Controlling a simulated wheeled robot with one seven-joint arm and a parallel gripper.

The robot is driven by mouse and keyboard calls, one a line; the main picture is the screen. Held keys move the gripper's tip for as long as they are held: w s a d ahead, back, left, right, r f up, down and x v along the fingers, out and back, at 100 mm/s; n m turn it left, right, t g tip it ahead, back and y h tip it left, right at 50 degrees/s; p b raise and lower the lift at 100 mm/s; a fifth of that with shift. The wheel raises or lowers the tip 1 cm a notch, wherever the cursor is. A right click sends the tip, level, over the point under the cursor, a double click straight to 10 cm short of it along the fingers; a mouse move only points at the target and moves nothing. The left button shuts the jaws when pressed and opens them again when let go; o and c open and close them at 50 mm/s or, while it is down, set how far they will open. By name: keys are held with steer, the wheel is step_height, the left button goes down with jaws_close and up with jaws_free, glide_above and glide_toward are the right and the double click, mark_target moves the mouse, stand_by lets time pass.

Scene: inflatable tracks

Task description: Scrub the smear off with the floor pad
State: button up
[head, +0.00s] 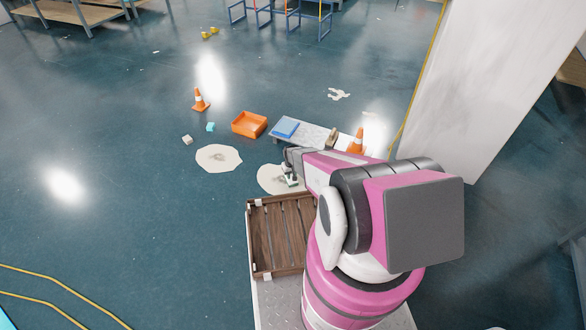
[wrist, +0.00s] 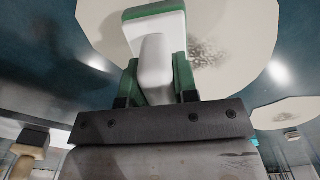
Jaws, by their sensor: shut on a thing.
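The floor pad (wrist: 152,35) has a white body and handle and a green layer at its far edge. My gripper (wrist: 155,80) is shut on its handle with green fingers. In the head view my gripper (head: 289,168) is low over the nearer pale patch (head: 272,187), with the pad partly hidden by the arm. The dark speckled smear (wrist: 205,53) lies on that patch, just right of the pad in the wrist view. Whether the pad touches the floor, I cannot tell. A second pale patch (head: 215,163) with a grey smear lies to the left.
A slatted wooden crate (head: 262,240) is near my base. A low bench (head: 312,133) holds a blue folded item (head: 285,126). An orange bin (head: 249,123), orange cones (head: 199,101) (head: 357,143) and small blocks stand around. A pillar (head: 480,80) is right; open floor is left.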

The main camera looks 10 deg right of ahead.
steer(key=shift+r, duration=1.55)
steer(key=shift+w+r, duration=0.15)
steer(key=shift+r, duration=1.2)
